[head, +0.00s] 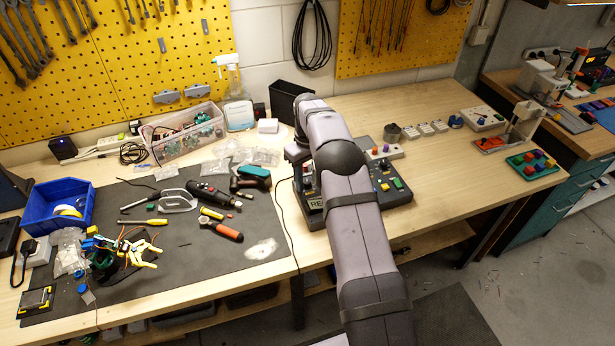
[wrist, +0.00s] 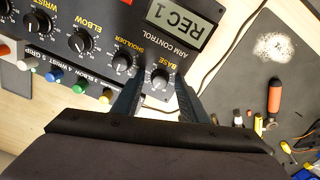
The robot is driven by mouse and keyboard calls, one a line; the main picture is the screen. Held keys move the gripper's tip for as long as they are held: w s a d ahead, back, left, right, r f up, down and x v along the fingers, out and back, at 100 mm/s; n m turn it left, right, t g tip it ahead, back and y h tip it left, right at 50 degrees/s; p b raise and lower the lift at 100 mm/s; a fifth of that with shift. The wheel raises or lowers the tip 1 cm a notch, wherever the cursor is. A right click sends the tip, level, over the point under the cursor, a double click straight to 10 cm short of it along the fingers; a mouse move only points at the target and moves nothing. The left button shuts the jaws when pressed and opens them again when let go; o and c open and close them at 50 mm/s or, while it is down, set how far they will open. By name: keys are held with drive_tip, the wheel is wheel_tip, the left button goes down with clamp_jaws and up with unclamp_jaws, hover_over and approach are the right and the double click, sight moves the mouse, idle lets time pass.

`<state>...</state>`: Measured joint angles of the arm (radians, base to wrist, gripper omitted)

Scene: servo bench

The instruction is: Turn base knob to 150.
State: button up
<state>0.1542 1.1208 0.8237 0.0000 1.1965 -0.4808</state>
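The black ARM CONTROL panel (wrist: 118,22) fills the upper left of the wrist view, its lettering upside down. Its base knob (wrist: 160,78) is black with a pale pointer mark; I cannot read its angle. My gripper (wrist: 159,90) is open, with one dark finger on each side of the base knob in the picture. I cannot tell whether either finger touches it. The display (wrist: 179,22) reads REC 1.
Shoulder (wrist: 121,63), elbow (wrist: 80,42) and wrist (wrist: 38,22) knobs sit in a row beside the base knob. Coloured buttons, including a green one (wrist: 77,88), line the panel edge. A dark mat (head: 180,265) with tools lies left of the box.

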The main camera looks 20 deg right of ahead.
clamp_jaws()
drive_tip(key=m, duration=0.3)
drive_tip(key=shift+m+b, duration=0.3)
drive_tip(key=shift+b, duration=0.05)
drive_tip(key=m, duration=0.3)
drive_tip(key=shift+a+m, duration=0.1)
drive_tip(key=shift+m, duration=0.2)
drive_tip(key=m, duration=0.3)
drive_tip(key=shift+m, duration=0.3)
drive_tip(key=shift+w+r+m, duration=0.1)
drive_tip(key=shift+m, duration=1.9)
